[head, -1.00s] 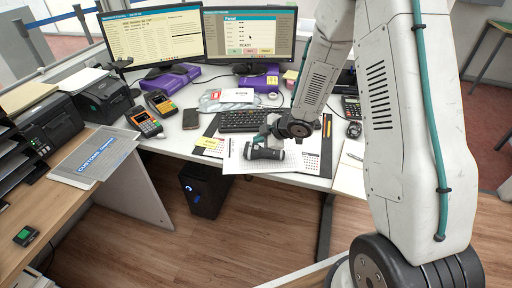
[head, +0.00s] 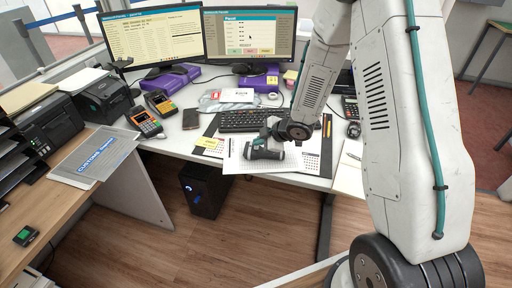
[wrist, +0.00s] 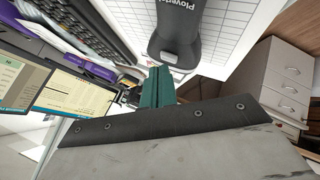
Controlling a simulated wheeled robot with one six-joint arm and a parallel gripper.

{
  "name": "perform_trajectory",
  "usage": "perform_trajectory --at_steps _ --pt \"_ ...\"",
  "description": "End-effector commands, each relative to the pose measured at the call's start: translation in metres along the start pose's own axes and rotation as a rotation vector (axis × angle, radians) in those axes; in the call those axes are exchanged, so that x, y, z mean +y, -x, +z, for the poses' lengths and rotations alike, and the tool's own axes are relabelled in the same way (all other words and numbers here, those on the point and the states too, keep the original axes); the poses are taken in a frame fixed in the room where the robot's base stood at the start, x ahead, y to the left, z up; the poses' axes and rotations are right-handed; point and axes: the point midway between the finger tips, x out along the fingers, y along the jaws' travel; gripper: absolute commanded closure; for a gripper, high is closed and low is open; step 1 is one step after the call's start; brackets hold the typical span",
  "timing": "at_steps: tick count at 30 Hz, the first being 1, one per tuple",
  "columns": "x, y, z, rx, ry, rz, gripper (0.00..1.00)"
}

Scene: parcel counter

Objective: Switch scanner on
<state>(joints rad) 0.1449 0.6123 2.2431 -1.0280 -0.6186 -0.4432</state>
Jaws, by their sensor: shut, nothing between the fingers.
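A dark grey hand-held device, which looks like the scanner (head: 271,155), lies on a white printed sheet at the front of the desk. In the wrist view the scanner (wrist: 178,32) shows close up, with pale lettering on its dark body. My gripper (head: 259,143) is right over the scanner in the head view, partly covering it.
Two monitors (head: 155,36) stand at the back. Orange-and-black card terminals (head: 146,123) stand at left. A mouse (head: 354,130) and a notepad (head: 349,172) lie at right.

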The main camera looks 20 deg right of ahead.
Motion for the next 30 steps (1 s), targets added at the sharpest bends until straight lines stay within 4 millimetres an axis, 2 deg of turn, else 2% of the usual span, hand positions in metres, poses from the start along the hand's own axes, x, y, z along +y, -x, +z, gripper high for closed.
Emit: perform_trajectory --at_steps 19,30 --pt "-0.003 -0.005 0.003 0.0 0.0 0.0 1.0" --pt "0.004 0.006 -0.004 0.0 0.001 0.0 1.0"
